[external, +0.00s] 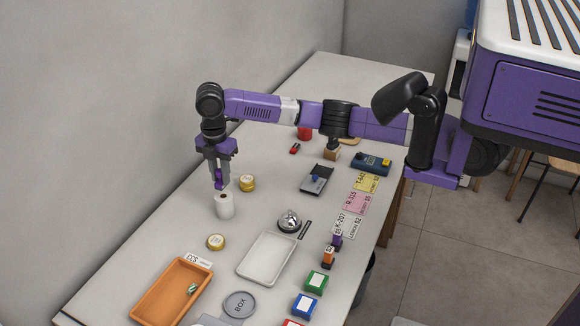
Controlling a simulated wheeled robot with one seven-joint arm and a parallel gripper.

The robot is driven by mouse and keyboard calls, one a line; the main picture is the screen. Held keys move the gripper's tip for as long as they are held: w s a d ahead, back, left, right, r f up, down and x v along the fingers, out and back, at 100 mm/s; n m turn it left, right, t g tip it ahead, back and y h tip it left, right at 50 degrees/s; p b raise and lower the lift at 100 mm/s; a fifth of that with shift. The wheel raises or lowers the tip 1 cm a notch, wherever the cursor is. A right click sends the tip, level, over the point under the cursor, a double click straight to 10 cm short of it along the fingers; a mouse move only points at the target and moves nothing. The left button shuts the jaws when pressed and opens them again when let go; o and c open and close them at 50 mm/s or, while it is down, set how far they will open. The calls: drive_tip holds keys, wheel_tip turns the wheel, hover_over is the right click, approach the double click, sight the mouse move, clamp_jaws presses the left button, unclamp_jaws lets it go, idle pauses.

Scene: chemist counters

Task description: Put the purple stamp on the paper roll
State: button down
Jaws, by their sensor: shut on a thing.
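The paper roll (224,208) is a white upright cylinder with a hole in its top, standing on the counter at the left. My gripper (220,184) points down just above it and is shut on the purple stamp (218,178), a small purple thing between the fingers. The stamp's lower end is close to the roll's top. I cannot tell whether they touch. The fingers partly hide the stamp.
Gold round tins (247,183) stand near the roll, one right behind it. A bell (289,221), a white tray (266,259) and an orange tray (172,291) lie toward the front. An orange stamp (328,256) stands near the right edge, beside another purple item (337,242).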

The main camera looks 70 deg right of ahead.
sight(222, 185)
drive_tip(key=shift+f, duration=1.85)
drive_tip(key=c, duration=1.2)
unclamp_jaws()
drive_tip(key=shift+f, duration=0.1)
wheel_tip(222, 185, up, 12)
drive_tip(key=shift+r+b, duration=0.15)
drive_tip(key=shift+b, duration=0.35)
